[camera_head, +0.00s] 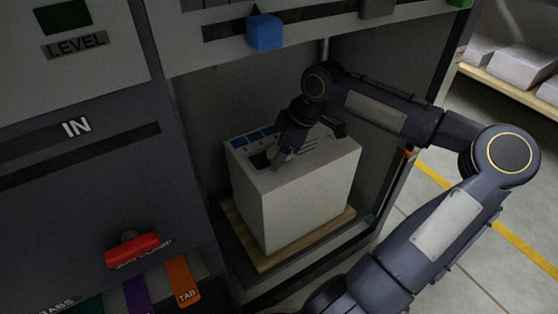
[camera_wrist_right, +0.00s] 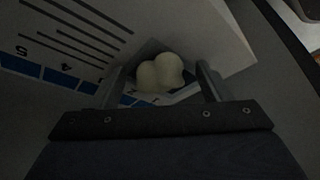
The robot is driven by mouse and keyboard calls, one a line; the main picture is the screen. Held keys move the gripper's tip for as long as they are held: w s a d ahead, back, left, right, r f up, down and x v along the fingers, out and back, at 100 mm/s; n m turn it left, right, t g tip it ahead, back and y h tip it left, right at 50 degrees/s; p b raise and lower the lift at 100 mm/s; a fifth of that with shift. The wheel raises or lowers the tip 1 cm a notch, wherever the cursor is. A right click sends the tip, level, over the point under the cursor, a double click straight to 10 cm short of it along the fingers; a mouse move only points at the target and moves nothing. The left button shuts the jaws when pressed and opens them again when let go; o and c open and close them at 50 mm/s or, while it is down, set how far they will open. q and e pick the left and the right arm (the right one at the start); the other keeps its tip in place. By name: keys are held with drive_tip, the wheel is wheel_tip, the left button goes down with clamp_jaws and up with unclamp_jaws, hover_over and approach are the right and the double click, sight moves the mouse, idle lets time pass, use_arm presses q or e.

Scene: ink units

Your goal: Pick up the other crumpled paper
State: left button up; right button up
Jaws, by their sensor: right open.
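A pale, rounded crumpled paper (camera_wrist_right: 160,74) shows in the right wrist view, in a dark opening in the top of a white box (camera_head: 305,205). It has two lobes; I cannot tell whether it is one piece or two touching. My right gripper (camera_head: 280,160) is over the box top, pointing down at the opening. In the wrist view its two fingers (camera_wrist_right: 163,84) are apart, one on each side of the paper. My left gripper is not in view.
The white box stands on a wooden pallet (camera_head: 263,262) inside a machine bay, with walls close around it. A blue knob (camera_head: 265,32) is above the bay. A red handle (camera_head: 132,249) is at lower left. A shelf with wrapped packs (camera_head: 521,68) is at the right.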

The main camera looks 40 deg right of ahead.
drive_tip(key=c, duration=1.1)
drive_tip(key=shift+r, duration=0.2)
